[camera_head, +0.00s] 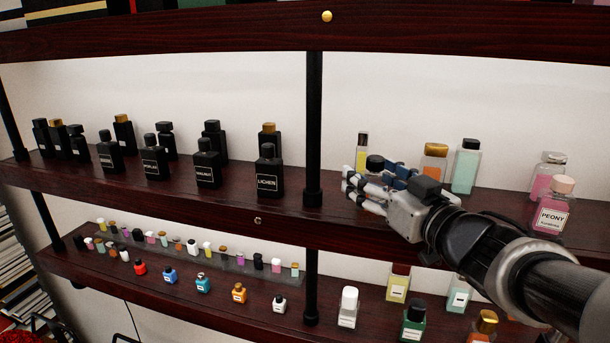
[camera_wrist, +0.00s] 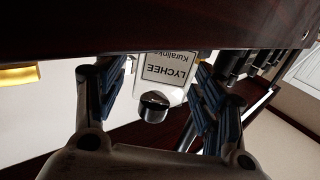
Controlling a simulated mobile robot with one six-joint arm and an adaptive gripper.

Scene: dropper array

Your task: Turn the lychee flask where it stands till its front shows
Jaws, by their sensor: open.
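The lychee flask (camera_wrist: 166,72) is pale with a round black cap and hangs upside down in the wrist view. Its white label reading LYCHEE faces the wrist camera almost squarely. In the head view only its black cap (camera_head: 375,162) shows clearly, above my fingers on the upper shelf; its body and label are hidden by my gripper. My gripper (camera_head: 357,188) is open, reaching in from the right. In the wrist view my gripper (camera_wrist: 158,88) has one blue-padded finger on each side of the flask, with a gap visible beside the cap.
A slim yellow bottle (camera_head: 362,152) stands close behind the flask. A gold-capped orange bottle (camera_head: 433,168) and a mint bottle (camera_head: 466,170) stand to the right, behind my arm. A black shelf post (camera_head: 313,130) and the LICHEN bottle (camera_head: 269,180) are to the left.

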